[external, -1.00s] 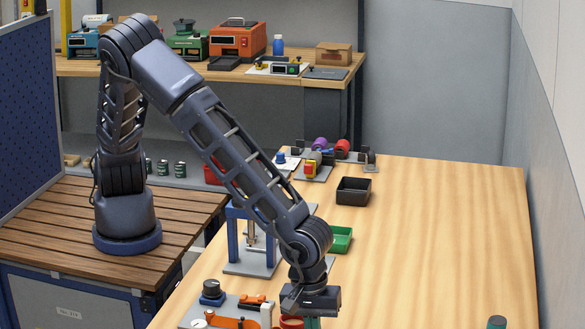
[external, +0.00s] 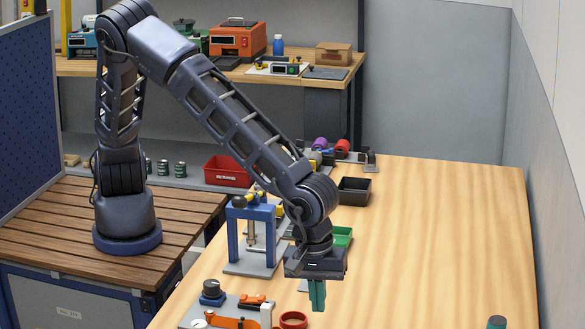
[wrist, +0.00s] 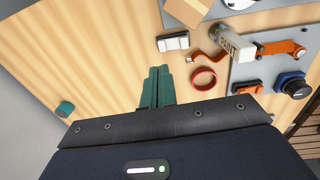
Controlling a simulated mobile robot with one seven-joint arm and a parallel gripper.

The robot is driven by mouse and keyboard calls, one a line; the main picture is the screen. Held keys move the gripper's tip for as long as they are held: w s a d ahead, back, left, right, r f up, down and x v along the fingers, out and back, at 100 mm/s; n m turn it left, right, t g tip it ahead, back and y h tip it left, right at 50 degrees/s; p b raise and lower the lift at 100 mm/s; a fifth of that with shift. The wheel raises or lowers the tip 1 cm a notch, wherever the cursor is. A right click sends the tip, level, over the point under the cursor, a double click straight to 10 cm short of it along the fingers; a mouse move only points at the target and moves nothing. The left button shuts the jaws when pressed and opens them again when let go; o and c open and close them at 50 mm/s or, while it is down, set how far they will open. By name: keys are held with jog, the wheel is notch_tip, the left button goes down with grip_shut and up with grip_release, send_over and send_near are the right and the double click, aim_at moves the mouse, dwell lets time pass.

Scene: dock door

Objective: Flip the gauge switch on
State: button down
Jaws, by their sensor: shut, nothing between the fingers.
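My gripper (external: 317,296) is shut and empty, its teal fingers pointing down above the wooden bench. In the wrist view the closed fingers (wrist: 158,88) are beside a red ring (wrist: 203,79), apart from it. A grey plate (wrist: 257,70) carries an orange-red rocker-like part (wrist: 247,88), a black knob on a blue base (wrist: 292,86) and an orange clamp-like part (wrist: 283,48). The rocker-like part (external: 252,300) and the knob (external: 211,290) also show in the external view, left of my gripper. I cannot tell which part is the gauge switch; no label is readable.
A pale lettered block (wrist: 232,42) stands by the plate, near a small white item (wrist: 172,42). A blue press-like frame (external: 250,238), a green tray (external: 342,237) and a black bin (external: 354,191) are behind. The bench's right side (external: 440,250) is mostly clear.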

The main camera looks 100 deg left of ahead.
jog(key=r, duration=0.5)
jog(key=shift+w+r, duration=0.3)
jog(key=shift+w, duration=0.1)
jog(key=s+a+r+m+h, duration=0.1)
jog(key=s+a+r+m, duration=0.3)
jog(key=a, duration=0.5)
jog(key=s+a+r+m+h, duration=0.1)
jog(key=s+a+r, duration=0.45)
jog(key=a, duration=0.25)
jog(key=s+a+r+m, duration=0.35)
jog(key=a+r, duration=0.25)
jog(key=a, duration=0.3)
jog(key=s+a+r+m+t+y, duration=0.1)
jog(key=s+a+m, duration=0.3)
jog(key=s, duration=0.8)
jog(key=s+a+m+t+y, duration=0.1)
jog(key=s+a+m+t, duration=0.1)
jog(key=s+a+m, duration=0.3)
jog(key=s+a, duration=0.3)
jog(key=s, duration=0.4)
jog(key=shift+s+a+r+t, duration=0.35)
jog(key=shift+a+r+t, duration=0.05)
